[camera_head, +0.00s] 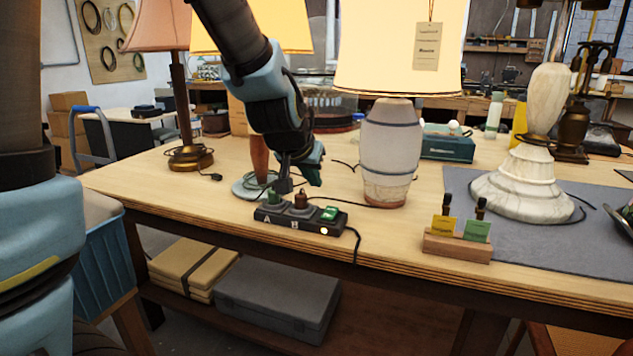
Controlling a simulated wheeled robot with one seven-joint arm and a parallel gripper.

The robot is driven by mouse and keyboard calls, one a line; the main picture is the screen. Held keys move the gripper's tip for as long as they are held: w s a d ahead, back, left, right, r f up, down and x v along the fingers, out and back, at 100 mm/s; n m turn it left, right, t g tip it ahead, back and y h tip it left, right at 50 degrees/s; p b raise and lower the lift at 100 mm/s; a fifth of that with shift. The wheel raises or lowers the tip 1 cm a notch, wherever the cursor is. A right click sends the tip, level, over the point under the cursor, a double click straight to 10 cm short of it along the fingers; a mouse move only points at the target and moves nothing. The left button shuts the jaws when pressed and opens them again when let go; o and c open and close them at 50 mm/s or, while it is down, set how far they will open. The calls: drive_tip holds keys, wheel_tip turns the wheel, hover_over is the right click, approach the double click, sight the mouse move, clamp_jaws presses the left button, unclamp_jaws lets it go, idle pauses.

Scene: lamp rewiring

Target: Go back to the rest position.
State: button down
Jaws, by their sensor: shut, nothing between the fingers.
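My gripper (284,187) points down just above the left part of the black power strip (327,223), near a green plug. It is shut and holds nothing. The strip lies near the table's front edge, with a green plug (273,197) at its left, a brown plug (301,199) in the middle and a green switch (329,213) at its right. A small light shows at the strip's right end. Whether the gripper touches the green plug I cannot tell. My arm comes down from the top of the view and hides part of a lamp behind it.
A lit lamp with a pale ceramic base (390,150) stands right of the strip. A brown lamp (190,157) stands at the left, a white stone lamp (525,180) on the grey mat (560,244). A wooden tag block (457,246) sits at the front edge. Cables cross the table.

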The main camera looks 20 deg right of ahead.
idle(0.4)
drive_tip(key=s+a+f+n+g+y, duration=0.1)
drive_tip(key=s+a+f+n+y, duration=0.1)
drive_tip(key=a, duration=0.8)
drive_tip(key=s+a+f+n+g+y, duration=0.1)
drive_tip(key=s+a+f+n+g, duration=0.1)
drive_tip(key=a, duration=0.8)
drive_tip(key=s+a+f+n+g+y, duration=0.1)
drive_tip(key=s+a+f+n+y, duration=0.1)
drive_tip(key=a, duration=0.9)
wheel_tip(320, 180, down, 3)
drive_tip(key=shift+r+n+g+y, duration=0.2)
drive_tip(key=shift+n+g+y, duration=0.1)
drive_tip(key=shift+n, duration=0.4)
drive_tip(key=shift+w, duration=0.1)
